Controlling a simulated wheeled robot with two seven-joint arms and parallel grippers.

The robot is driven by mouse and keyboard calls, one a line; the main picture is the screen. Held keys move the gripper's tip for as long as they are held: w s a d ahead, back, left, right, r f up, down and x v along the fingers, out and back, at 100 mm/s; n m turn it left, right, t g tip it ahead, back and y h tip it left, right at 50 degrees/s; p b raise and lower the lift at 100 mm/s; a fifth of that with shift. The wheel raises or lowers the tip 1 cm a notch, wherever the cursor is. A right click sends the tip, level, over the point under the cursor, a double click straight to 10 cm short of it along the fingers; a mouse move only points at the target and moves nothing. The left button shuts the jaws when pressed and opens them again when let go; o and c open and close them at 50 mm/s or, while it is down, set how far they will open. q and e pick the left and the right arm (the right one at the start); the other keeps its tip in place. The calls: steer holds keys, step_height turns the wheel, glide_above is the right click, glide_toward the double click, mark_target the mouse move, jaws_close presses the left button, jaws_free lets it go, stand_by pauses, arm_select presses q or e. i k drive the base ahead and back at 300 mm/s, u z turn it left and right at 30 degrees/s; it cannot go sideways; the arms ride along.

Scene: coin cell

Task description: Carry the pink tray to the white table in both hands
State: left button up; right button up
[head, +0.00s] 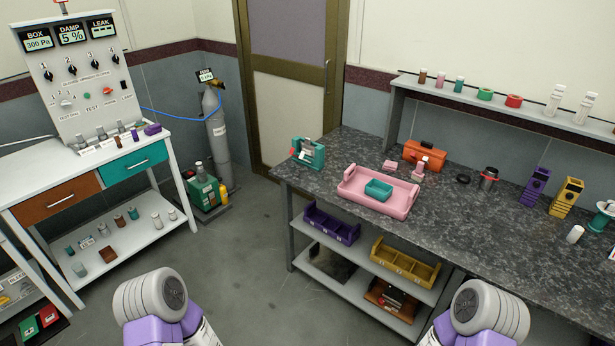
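The pink tray (353,199) lies on the dark speckled bench (468,240), near its front left part. It has raised ends, and a small teal box (378,189) sits inside it. The white table (100,169) stands at the left, with an orange drawer and a teal drawer under its top. Parts of my two arms show at the bottom edge, one left of the middle and one right, both well short of the tray. Neither gripper's fingers show in the head view.
A gas cylinder (216,135) stands between table and door.

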mark_target(44, 177)
steer(key=u, duration=0.45)
steer(key=i, duration=1)
steer(key=z, duration=0.6)
steer(key=i, duration=0.85)
steer(key=z, duration=0.85)
